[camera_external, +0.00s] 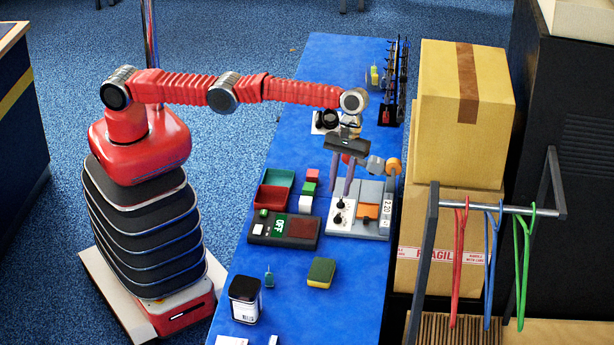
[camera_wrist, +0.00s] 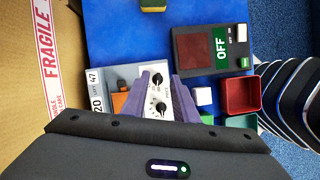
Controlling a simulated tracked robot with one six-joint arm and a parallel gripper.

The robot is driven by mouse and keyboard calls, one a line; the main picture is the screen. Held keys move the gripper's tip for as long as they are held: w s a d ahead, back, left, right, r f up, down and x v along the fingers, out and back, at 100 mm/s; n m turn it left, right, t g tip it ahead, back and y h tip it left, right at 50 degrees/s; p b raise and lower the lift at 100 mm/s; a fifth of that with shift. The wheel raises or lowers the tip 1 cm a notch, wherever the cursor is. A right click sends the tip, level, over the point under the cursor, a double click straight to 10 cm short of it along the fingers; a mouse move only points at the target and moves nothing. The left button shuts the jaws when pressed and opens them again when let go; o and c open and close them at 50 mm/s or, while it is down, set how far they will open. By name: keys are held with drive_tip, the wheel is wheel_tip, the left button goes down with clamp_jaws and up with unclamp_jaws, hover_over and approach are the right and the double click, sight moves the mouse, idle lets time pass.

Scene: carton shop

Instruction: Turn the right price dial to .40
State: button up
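The price device (camera_external: 345,228) stands on the blue table, with a grey and white body, an orange block and a display that seems to read 2.20. Its two black dials (camera_external: 340,204) sit on a white scale plate; they also show in the wrist view, an upper dial (camera_wrist: 157,79) and a lower dial (camera_wrist: 161,107). The scale marks are too small to read. My gripper (camera_external: 347,188) points down over the device. Its purple fingers (camera_wrist: 167,76) are apart, with the dials seen between them. I cannot tell whether a finger touches a dial.
A dark box with an OFF sign (camera_external: 268,230) stands beside the device. Red and green trays (camera_external: 272,196) and small blocks lie behind it. A yellow sponge (camera_external: 321,272) and a black jar (camera_external: 245,300) are nearer the front. Cartons (camera_external: 440,100) and a hanger rail (camera_external: 500,208) stand right of the table.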

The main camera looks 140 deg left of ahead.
drive_tip(key=shift+r, duration=0.15)
drive_tip(key=shift+c, duration=0.6)
drive_tip(key=shift+w+d, duration=0.15)
drive_tip(key=shift+d, duration=0.15)
drive_tip(key=shift+c, duration=0.7)
drive_tip(key=shift+m, duration=0.4)
drive_tip(key=d+r, duration=0.1)
drive_tip(key=w+d+r, duration=0.1)
drive_tip(key=r, duration=0.1)
drive_tip(key=w+d+r, duration=0.1)
drive_tip(key=r, duration=0.1)
drive_tip(key=shift+w+d, duration=0.15)
drive_tip(key=shift+d, duration=0.15)
clamp_jaws()
drive_tip(key=s+d+r+g+y, duration=0.2)
drive_tip(key=d+y, duration=0.1)
drive_tip(key=d, duration=0.3)
drive_tip(key=s+f+t+y, duration=0.2)
drive_tip(key=s+f+y, duration=0.5)
drive_tip(key=s+f, duration=0.1)
drive_tip(key=shift+s+f+y, duration=0.2)
drive_tip(key=shift+f+y, duration=0.2)
drive_tip(key=shift+f, duration=0.15)
